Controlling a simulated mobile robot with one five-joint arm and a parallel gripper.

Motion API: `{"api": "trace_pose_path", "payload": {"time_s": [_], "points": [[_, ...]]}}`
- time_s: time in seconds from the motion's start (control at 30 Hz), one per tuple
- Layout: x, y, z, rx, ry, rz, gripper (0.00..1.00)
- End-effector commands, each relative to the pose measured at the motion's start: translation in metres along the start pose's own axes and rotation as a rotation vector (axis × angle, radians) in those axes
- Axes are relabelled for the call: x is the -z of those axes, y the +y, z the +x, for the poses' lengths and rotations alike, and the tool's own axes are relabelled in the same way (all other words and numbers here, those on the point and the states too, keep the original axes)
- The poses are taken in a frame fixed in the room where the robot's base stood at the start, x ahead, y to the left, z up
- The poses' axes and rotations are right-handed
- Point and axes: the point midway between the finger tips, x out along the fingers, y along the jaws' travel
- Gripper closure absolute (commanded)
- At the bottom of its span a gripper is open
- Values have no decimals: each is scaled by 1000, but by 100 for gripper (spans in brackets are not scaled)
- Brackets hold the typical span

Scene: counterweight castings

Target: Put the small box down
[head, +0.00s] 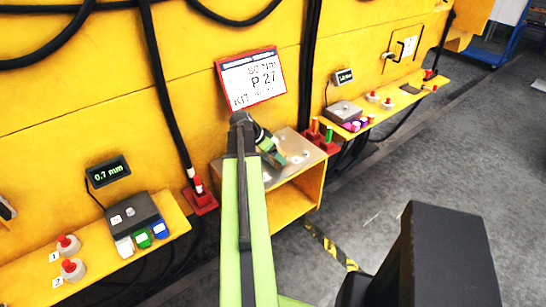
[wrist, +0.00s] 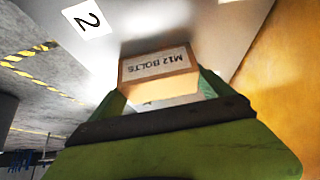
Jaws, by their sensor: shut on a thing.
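The small box (wrist: 158,68) is a brown carton with a pale label reading "M12 BOLTS", upside down in the wrist view. My gripper (wrist: 160,88) is shut on it, with a green finger at each side. In the head view, my gripper (head: 272,149) is over the grey metal top (head: 300,146) of a yellow open-fronted stand. The box is hard to make out there, hidden by my arm. I cannot tell whether the box touches the top.
A white label "2" (wrist: 87,19) lies on the grey surface beyond the box. A sign reading "P 27" (head: 252,80) is on the yellow wall behind. Red holders with orange and green pieces (head: 322,134) stand right of the top. A ledge with buttons (head: 70,256) is at left.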

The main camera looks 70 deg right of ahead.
Motion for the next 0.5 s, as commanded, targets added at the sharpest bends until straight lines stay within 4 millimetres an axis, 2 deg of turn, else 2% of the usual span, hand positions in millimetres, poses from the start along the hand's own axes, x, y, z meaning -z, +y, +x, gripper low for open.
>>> {"api": "trace_pose_path", "payload": {"time_s": [0.27, 0.3, 0.33, 0.5], "points": [[-1, 0, 2, 0, 0, 0, 74], [-1, 0, 0, 0, -1, 0, 4], [0, 0, 0, 0, -1, 0, 0], [-1, 0, 0, 0, -1, -1, 0]]}}
